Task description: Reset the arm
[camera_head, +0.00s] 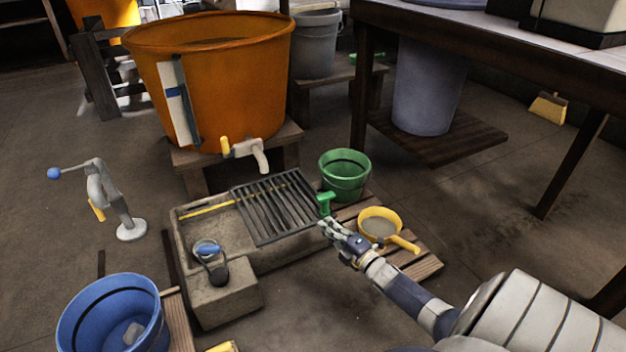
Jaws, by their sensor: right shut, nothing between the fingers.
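My right arm comes in from the lower right of the head view. Its gripper (340,236) is shut and empty. It hangs beside the right end of the stone trough (212,288), near a green handle (325,204) at the grate's corner. I cannot tell whether the fingertips touch anything there. My left gripper and left arm are not in view.
A dark grate (275,207) lies over the trough. A yellow pan (380,223) and green bucket (345,176) stand close to my right gripper. A large orange tub (222,90) with a tap stands behind. A blue bucket (90,325) is lower left. Floor right of the pallet is clear.

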